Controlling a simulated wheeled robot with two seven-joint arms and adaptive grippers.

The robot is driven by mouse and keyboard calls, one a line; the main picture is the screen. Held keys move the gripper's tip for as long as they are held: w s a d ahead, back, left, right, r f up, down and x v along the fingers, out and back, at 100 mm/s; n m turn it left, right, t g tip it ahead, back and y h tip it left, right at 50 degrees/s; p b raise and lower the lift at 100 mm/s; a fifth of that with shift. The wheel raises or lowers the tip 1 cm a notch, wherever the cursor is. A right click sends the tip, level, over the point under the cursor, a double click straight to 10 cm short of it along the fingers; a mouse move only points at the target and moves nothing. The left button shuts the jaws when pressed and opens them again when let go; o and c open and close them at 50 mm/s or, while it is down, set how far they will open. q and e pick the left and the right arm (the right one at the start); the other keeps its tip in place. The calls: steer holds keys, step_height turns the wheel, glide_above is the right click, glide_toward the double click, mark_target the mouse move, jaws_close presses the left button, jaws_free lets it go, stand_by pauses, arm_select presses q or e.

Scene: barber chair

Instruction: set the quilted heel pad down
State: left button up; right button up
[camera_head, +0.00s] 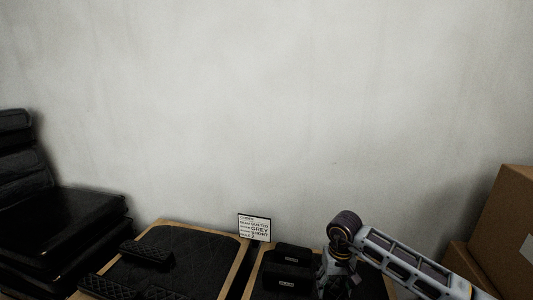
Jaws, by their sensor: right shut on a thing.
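My right gripper (335,287) is at the bottom edge, right of the middle, over the right wooden-edged tray (251,270). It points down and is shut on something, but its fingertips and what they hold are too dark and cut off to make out. Black quilted pieces lie on the left wooden-edged board (230,277): one quilted pad (147,253) near its back left, another (108,289) at the front left, and part of a third (163,294) at the bottom edge. I cannot tell which is a heel pad. My left gripper is out of view.
Two black blocks with small labels, a back one (292,252) and a front one (287,280), stand in the right tray beside my gripper. A printed card (254,227) stands behind. Black cushioned furniture (60,225) is at left, cardboard boxes (505,235) at right, a wall behind.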

steer(key=shift+s+d+r, duration=0.15)
steer(key=shift+s+r, duration=0.05)
steer(key=shift+s, duration=0.1)
steer(key=shift+w+d+r, duration=0.2)
steer(key=shift+d, duration=0.4)
steer(key=shift+w+r, duration=0.1)
steer(key=shift+r, duration=0.05)
